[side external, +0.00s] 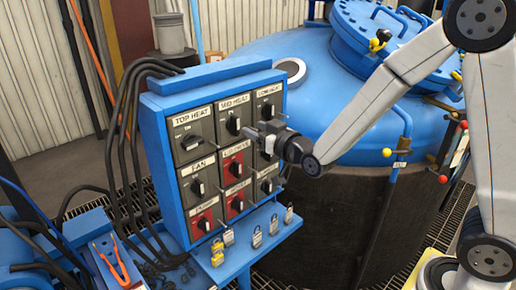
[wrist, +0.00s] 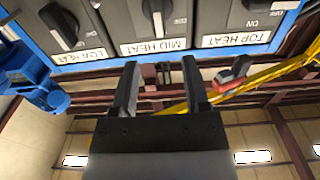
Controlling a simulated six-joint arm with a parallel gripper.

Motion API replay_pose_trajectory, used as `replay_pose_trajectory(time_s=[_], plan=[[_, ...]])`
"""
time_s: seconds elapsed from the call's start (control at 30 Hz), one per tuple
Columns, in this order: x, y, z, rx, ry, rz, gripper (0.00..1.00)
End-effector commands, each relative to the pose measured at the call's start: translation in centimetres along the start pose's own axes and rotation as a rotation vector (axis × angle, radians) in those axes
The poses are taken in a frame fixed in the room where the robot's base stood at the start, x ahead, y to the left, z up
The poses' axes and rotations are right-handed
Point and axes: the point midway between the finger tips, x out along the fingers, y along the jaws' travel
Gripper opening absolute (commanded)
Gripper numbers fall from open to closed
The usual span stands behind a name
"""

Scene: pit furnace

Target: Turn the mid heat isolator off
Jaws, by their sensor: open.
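The mid heat isolator is a dark grey box with a black rotary knob (side external: 233,125), in the top middle of the blue panel under a MID HEAT label (side external: 234,102). Its knob (wrist: 157,10) also shows in the wrist view at the top edge, partly cut off, with the label upside down. The knob looks roughly upright; its marked position is too small to read. My gripper (side external: 257,132) is in front of the panel, close to the upper right switches. In the wrist view my gripper (wrist: 160,68) is open and empty, its fingers apart from the knob.
The top heat (side external: 188,138) and low heat (side external: 266,110) isolators flank it. Other grey and red switches fill the lower rows. Several padlocks (side external: 256,237) hang on the ledge below. The blue furnace vessel (side external: 325,75) stands behind, and black cables (side external: 122,130) run down the left.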

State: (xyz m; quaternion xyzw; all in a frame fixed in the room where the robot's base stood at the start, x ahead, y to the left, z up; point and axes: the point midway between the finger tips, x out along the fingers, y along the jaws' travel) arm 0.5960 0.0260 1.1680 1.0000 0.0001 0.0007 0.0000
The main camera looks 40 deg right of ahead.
Motion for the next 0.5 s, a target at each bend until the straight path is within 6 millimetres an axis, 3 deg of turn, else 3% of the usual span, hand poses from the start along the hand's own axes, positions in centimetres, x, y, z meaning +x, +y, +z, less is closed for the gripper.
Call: replay_pose_trajectory(time_s=[0.5], plan=[[4.9, 0.0, 0.1, 0.000, -0.001, 0.000, 0.59]])
